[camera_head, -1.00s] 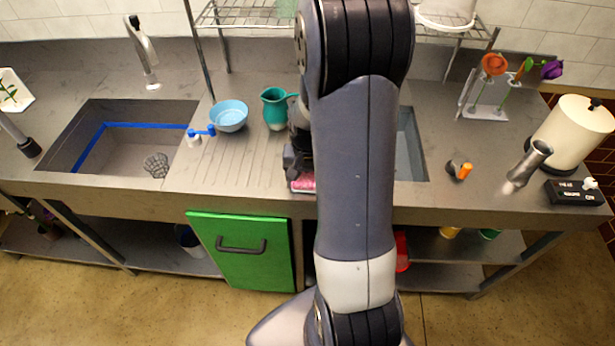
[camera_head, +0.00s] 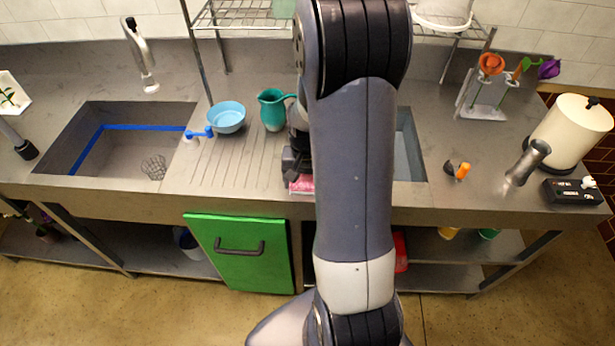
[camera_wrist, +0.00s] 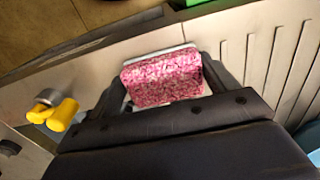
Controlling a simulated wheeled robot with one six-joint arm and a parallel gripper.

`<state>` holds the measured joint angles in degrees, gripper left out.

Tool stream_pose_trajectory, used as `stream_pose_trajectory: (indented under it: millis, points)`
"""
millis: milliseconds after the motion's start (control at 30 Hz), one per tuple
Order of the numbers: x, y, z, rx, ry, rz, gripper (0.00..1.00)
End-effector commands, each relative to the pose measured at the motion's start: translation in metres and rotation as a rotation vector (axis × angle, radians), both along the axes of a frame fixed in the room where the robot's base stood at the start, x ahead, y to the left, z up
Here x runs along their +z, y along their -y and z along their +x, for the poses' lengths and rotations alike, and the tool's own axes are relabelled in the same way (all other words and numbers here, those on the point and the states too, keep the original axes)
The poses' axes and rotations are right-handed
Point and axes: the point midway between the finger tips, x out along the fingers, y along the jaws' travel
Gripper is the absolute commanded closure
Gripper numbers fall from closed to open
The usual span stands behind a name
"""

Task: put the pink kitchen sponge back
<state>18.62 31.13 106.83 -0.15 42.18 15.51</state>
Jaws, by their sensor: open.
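The pink kitchen sponge (camera_head: 302,185) is at the front edge of the counter, right of the ribbed drainboard, partly hidden by my arm. In the wrist view the speckled pink sponge (camera_wrist: 162,78) lies on a thin pale piece, whose rim shows along its far side. My gripper (camera_wrist: 160,73) is open, with one dark finger on each side of the sponge. I cannot tell whether the fingers touch it. In the head view my gripper (camera_head: 296,166) is mostly hidden behind my arm.
A teal jug (camera_head: 273,110) and a blue bowl (camera_head: 227,117) stand behind the drainboard. A sink (camera_head: 130,150) opens at the left. A green door (camera_head: 240,252) hangs below the counter. An orange-handled item (camera_head: 462,171) is on the right.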

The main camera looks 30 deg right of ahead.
Motion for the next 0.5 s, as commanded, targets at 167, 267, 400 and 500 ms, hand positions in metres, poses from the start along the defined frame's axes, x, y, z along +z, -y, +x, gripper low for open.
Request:
stream_pose_trajectory:
  millis: [167,267,400,500]
  points:
    - [0.012,-0.002,0.004,0.0,0.013,0.001,0.06]
    - [0.027,-0.001,0.004,0.0,0.013,0.001,0.06]
    - [0.056,-0.001,0.004,0.0,0.014,-0.001,0.06]
    - [0.078,-0.001,0.003,0.0,0.012,-0.001,0.06]
